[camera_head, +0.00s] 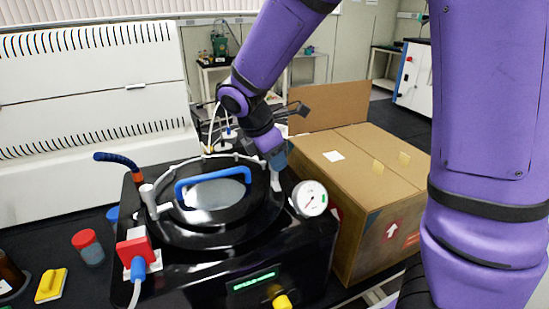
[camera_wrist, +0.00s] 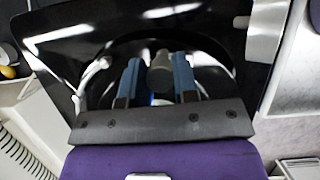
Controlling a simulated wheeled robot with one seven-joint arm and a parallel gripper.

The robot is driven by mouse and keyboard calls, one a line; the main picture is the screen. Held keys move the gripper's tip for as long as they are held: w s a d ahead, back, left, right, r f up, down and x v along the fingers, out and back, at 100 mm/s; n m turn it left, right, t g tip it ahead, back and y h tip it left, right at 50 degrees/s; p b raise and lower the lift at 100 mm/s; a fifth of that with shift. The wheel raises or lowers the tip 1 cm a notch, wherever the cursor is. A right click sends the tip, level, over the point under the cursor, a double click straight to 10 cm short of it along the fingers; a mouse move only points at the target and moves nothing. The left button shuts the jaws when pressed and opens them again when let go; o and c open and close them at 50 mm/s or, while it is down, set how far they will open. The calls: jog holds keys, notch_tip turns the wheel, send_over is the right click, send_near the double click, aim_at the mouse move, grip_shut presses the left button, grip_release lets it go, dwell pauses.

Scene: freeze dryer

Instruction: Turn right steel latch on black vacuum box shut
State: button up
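The black vacuum box (camera_head: 190,272) stands on the dark bench in the head view, with a round lid and a blue handle (camera_head: 213,180). The right steel latch (camera_head: 276,182) is at the lid's right edge. The left latch (camera_head: 149,203) is at the opposite edge. My gripper (camera_head: 277,158) points down over the right latch. In the wrist view its two blue fingers (camera_wrist: 158,58) stand either side of the grey latch knob (camera_wrist: 160,76). A narrow gap shows at the left finger; contact on the right cannot be told.
A round gauge (camera_head: 310,198) sits just right of the latch. A cardboard box (camera_head: 365,165) with a raised flap stands close on the right. A red-capped jar (camera_head: 88,247) stands farther left.

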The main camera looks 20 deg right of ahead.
jog(key=shift+c, duration=0.9)
jog(key=shift+m, duration=0.3)
jog(key=m+g, duration=0.1)
jog(key=m, duration=0.2)
jog(key=m+g+y, duration=0.1)
jog(key=m+g, duration=0.1)
jog(key=m, duration=0.5)
jog(key=m+g+y, duration=0.1)
jog(key=m, duration=0.1)
jog(key=shift+m+y, duration=0.3)
jog(key=m, duration=0.2)
jog(key=m+y, duration=0.1)
jog(key=m, duration=0.1)
jog(key=shift+m+g+y, duration=0.3)
